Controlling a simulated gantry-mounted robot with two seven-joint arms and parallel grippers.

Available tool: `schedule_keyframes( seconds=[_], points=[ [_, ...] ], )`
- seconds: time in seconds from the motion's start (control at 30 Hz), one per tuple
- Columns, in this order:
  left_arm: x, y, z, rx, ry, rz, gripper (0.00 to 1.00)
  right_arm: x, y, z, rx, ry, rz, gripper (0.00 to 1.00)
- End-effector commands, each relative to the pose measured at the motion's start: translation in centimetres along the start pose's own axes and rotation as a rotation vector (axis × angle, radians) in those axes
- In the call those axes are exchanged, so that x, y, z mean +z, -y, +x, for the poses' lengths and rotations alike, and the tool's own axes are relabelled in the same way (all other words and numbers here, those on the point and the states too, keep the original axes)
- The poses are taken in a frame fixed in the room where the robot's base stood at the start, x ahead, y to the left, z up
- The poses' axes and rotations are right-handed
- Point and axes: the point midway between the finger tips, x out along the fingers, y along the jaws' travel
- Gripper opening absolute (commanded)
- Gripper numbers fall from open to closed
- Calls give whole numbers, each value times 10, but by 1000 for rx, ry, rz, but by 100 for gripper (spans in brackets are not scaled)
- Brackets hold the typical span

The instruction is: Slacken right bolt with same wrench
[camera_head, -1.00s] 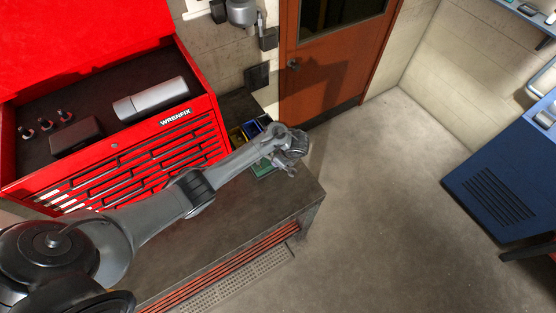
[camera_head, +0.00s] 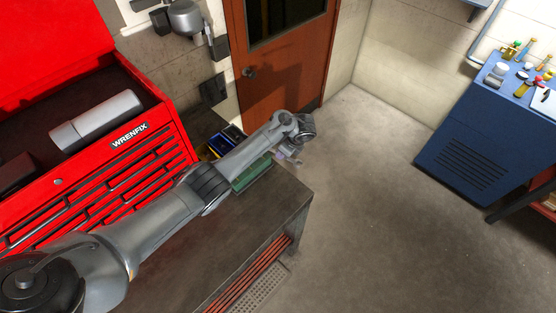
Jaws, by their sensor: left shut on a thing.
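My left arm reaches in from the lower left across the grey workbench (camera_head: 262,215). My left gripper (camera_head: 290,157) is small and partly hidden behind the wrist at the bench's far right corner. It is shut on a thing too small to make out. I cannot make out a wrench, a bolt or a motor in this view. My right gripper is out of view.
A red tool chest (camera_head: 95,190) with a silver cylinder (camera_head: 97,120) stands at left. Blue and yellow bins (camera_head: 226,141) and a green item (camera_head: 251,174) sit behind my arm. A blue cabinet (camera_head: 480,150) with bottles stands at right. The floor between is clear.

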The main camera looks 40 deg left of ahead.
Motion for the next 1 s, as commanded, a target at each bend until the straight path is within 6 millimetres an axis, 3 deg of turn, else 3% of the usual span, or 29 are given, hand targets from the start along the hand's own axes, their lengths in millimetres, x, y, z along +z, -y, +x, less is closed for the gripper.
schedule_keyframes(
  seconds=[0.33, 0.37, 0.4, 0.6, 1.0],
  points=[
    [-12, 0, 28, 0, 0, 0, 0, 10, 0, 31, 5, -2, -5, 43],
    [-11, 0, 28, -2, 1, 4, 0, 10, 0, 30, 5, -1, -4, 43],
    [-5, -4, 19, -17, 2, 38, 0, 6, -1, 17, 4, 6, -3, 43],
    [-2, -26, 22, -90, 0, 219, 0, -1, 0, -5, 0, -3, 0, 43],
    [13, -64, 33, -249, -4, 602, 0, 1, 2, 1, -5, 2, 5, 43]
  ],
)
